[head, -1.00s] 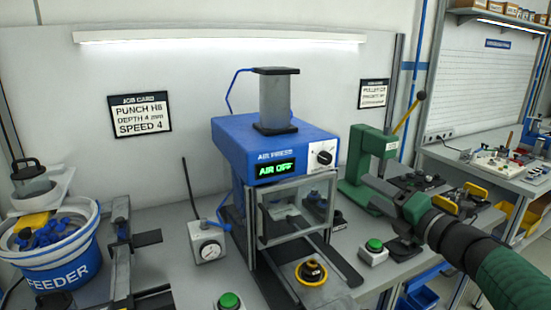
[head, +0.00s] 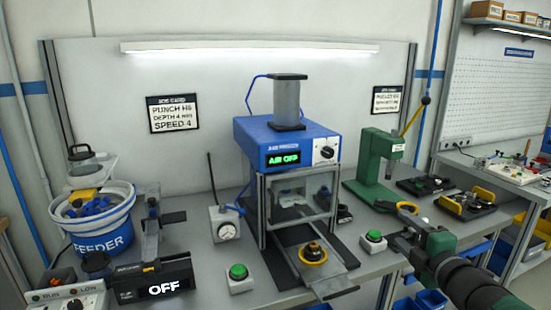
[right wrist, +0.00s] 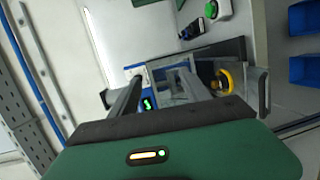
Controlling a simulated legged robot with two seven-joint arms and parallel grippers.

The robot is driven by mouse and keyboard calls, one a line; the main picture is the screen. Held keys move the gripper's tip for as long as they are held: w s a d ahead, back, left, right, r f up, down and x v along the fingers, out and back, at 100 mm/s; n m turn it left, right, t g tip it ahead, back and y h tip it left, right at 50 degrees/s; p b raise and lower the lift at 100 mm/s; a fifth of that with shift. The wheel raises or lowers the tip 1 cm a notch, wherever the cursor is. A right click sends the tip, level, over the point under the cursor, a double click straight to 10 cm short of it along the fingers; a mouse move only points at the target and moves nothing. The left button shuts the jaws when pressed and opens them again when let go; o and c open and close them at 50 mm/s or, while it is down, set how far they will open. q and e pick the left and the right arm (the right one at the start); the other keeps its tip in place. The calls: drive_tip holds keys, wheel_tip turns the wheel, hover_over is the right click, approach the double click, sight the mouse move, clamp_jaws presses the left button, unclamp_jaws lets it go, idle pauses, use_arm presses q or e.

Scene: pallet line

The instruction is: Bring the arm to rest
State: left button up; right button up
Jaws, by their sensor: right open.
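My right arm comes in from the lower right of the head view. Its gripper (head: 402,244) is open and empty, near the front edge of the bench, just right of a green button box (head: 373,240). In the right wrist view the fingers stand apart (right wrist: 195,90), with the blue air press and its yellow-ringed fixture (right wrist: 224,82) beyond them. My left gripper is not in view.
The blue air press (head: 285,140) reads AIR OFF; its slide (head: 325,280) reaches past the bench front. A green lever press (head: 378,165) stands behind my gripper. A feeder bucket (head: 95,225) is at left. Blue bins (head: 432,300) sit below the bench.

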drive_tip(key=s+a+f+m+g+h, duration=0.1)
drive_tip(key=s+f+m+g+h, duration=0.2)
drive_tip(key=f+m, duration=0.45)
drive_tip(key=s+a+f+m+g, duration=0.1)
drive_tip(key=s+f+m+g, duration=0.3)
drive_tip(key=f, duration=0.7)
drive_tip(key=s+a+f+m+g, duration=0.35)
drive_tip(key=s+f, duration=0.35)
drive_tip(key=s, duration=0.3)
drive_tip(key=s+a+f+m+g, duration=0.3)
drive_tip(key=s+a+f+m, duration=0.1)
drive_tip(key=s+f, duration=0.4)
wheel_tip(320, 180, up, 16)
drive_tip(key=s+y+p, duration=0.1)
drive_tip(key=s+p, duration=0.1)
drive_tip(key=p, duration=1.3)
drive_tip(key=shift+f, duration=0.15)
